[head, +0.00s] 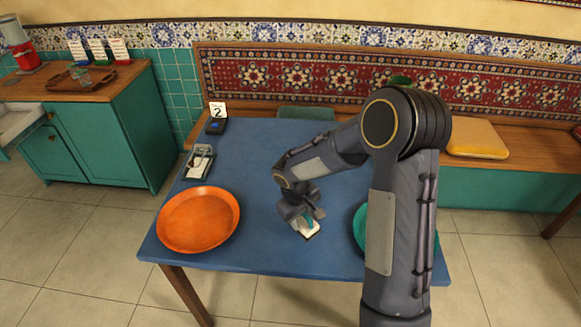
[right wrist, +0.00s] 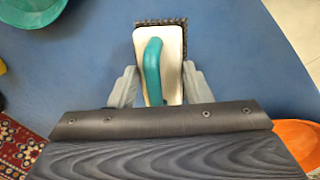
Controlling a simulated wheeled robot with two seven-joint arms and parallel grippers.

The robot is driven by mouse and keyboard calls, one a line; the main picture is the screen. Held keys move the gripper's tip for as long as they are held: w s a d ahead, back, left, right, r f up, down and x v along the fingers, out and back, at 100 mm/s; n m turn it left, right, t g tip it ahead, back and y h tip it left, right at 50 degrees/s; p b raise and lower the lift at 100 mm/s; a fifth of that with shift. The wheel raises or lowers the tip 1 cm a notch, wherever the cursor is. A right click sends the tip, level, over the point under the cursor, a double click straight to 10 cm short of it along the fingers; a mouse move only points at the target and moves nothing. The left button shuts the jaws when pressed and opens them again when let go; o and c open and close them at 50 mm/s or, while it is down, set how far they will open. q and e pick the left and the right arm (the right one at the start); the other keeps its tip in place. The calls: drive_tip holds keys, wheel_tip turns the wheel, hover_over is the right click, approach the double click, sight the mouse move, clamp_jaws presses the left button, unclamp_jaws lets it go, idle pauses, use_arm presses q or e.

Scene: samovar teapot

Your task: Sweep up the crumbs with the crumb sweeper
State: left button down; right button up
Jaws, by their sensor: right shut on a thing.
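The crumb sweeper (head: 309,230) has a white body, a teal handle and a dark bristle edge. It is at the middle of the blue table (head: 265,255), between the orange tray and the teal plate. It also shows in the right wrist view (right wrist: 173,45), with its handle upward between the fingers. My right gripper (head: 306,217) is shut on the crumb sweeper, low over the table; its fingers also show in the right wrist view (right wrist: 158,88). I cannot tell whether the bristles touch the tabletop. I cannot make out any crumbs. My left gripper is out of view.
A round orange tray (head: 198,219) lies on the table's left side. A teal plate (head: 360,226) is partly hidden behind my right arm. A holder (head: 199,162) and a number 2 stand (head: 217,112) are at the back left. The tabletop's back middle is clear.

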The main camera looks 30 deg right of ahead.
drive_tip(key=shift+r+p, duration=0.9)
drive_tip(key=shift+r, duration=0.75)
